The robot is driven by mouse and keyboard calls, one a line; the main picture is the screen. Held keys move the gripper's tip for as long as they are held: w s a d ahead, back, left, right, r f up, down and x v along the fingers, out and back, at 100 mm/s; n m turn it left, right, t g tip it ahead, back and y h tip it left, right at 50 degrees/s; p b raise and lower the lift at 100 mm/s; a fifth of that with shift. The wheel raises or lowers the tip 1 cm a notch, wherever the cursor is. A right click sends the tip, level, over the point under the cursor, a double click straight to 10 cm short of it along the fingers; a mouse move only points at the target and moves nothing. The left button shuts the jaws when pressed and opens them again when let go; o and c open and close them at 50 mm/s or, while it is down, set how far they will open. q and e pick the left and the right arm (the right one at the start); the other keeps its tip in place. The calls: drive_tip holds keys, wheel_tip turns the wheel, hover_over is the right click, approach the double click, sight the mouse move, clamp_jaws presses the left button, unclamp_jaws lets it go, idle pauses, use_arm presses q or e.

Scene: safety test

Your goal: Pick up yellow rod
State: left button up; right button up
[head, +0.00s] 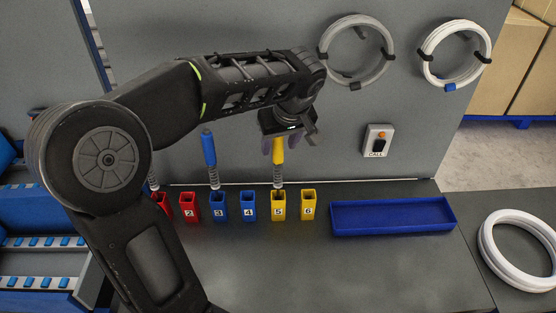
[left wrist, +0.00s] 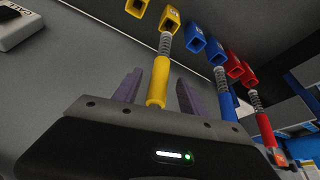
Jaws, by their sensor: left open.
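The yellow rod (head: 278,152) has a spring-like lower part and stands upright in the yellow holder numbered 5 (head: 278,206). My left gripper (head: 278,147) is at the top of the rod, its two purple fingers on either side. In the left wrist view the yellow rod (left wrist: 158,82) lies between the open purple fingers (left wrist: 158,92), with gaps visible on both sides. My right gripper is not in view.
A blue rod (head: 209,150) stands in a blue holder (head: 218,207), left of the yellow one. A red rod (left wrist: 265,128) stands further along. The yellow holder numbered 6 (head: 308,205) is empty. A blue tray (head: 392,232) lies right. A call box (head: 378,141) is on the wall.

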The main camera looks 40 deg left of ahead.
sight(278, 150)
use_arm(q)
drive_tip(key=x, duration=0.3)
drive_tip(key=shift+a+f, duration=0.1)
drive_tip(key=shift+f, duration=0.1)
drive_tip(key=shift+c, duration=0.4)
clamp_jaws()
idle(0.4)
